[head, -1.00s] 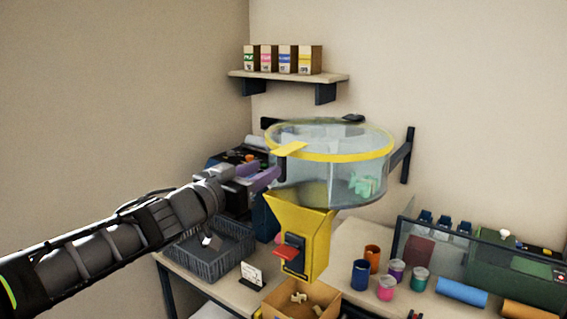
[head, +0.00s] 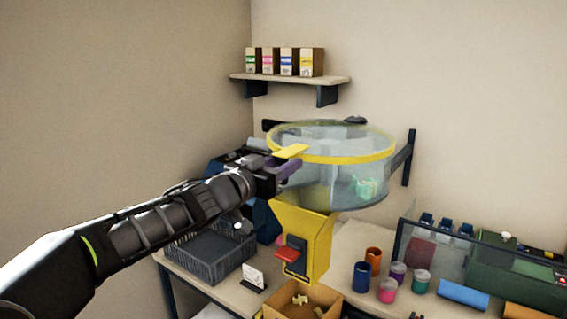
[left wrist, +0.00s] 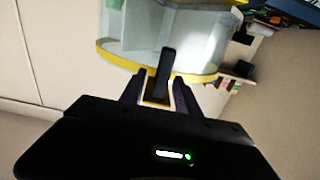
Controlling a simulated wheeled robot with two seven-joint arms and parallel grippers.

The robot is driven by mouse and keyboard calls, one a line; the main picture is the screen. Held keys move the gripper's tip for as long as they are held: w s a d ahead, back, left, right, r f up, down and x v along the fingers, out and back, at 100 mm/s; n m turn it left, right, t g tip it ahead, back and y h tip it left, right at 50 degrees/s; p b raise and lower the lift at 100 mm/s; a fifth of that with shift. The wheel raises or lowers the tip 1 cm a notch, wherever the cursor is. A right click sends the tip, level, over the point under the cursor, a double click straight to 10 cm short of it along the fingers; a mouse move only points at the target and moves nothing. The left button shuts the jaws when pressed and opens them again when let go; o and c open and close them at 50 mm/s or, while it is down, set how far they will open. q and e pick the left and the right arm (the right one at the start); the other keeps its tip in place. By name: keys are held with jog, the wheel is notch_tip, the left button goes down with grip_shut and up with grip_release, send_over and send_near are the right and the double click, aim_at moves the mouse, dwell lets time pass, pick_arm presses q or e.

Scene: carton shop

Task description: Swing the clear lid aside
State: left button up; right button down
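The clear lid (head: 325,140) with its yellow rim covers a round clear drum (head: 310,180) on the wall. A yellow tab (head: 290,151) sticks out from the rim at the front left, with a dark handle (left wrist: 167,72) at it in the left wrist view. My left gripper (head: 288,170) is at the tab. In the left wrist view my left gripper (left wrist: 158,92) has its fingers apart, one on each side of the handle, with gaps showing. Contact cannot be made out. My right gripper is in neither view.
Below the drum is a yellow chute (head: 305,235) with a red lever, above an open carton (head: 290,304). A grey crate (head: 205,262) stands at left on the table. Several cups and a glass-fronted bin are at right. A shelf (head: 290,79) with boxes hangs above.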

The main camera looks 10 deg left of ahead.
pick_arm(q)
jog(key=shift+w, duration=0.15)
jog(key=shift+c, duration=0.2)
grip_shut()
dwell(1.2)
